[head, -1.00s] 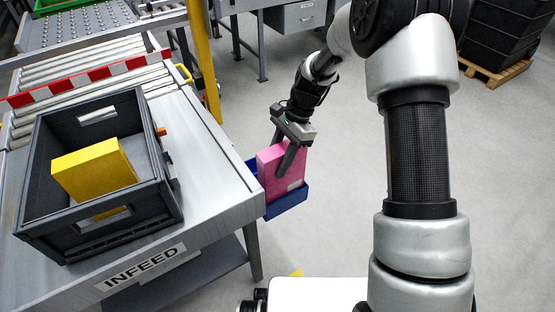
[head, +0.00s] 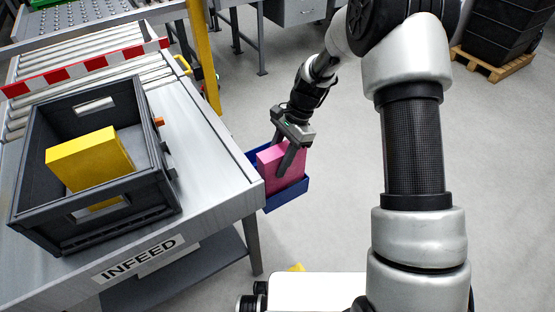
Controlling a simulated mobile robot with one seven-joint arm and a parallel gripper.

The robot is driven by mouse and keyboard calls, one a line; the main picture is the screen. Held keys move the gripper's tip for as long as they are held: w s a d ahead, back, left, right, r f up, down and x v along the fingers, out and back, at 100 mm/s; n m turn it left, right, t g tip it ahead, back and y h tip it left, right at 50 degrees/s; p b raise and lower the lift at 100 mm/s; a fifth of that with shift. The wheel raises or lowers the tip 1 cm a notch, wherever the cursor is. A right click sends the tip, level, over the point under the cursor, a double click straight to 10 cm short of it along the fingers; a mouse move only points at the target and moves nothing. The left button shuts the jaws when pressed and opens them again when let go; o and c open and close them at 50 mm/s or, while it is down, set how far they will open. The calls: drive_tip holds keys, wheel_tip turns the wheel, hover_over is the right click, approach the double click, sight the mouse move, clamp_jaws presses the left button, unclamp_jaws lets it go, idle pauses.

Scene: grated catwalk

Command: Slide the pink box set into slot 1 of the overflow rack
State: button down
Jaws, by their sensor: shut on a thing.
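The pink box set (head: 270,164) stands upright in a blue open-topped bin (head: 296,195) at the right end of the infeed table. My gripper (head: 287,160) reaches down from above with its fingers on the pink box, shut on it. The lower part of the box is hidden by the bin's wall. I cannot make out any slot number on the blue bin, and no rack label shows.
A dark grey crate (head: 35,222) holding a yellow box (head: 90,160) stands on the infeed table (head: 205,190). A yellow post (head: 203,60) rises behind the table. A black stack on a wooden pallet (head: 495,65) is at the top right. Open floor lies right of the bin.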

sight(276, 151)
drive_tip(key=shift+f+b, duration=0.55)
drive_tip(key=shift+f, duration=0.65)
drive_tip(key=c, duration=0.7)
unclamp_jaws()
drive_tip(key=shift+r+p, duration=3.2)
drive_tip(key=shift+r, duration=0.85)
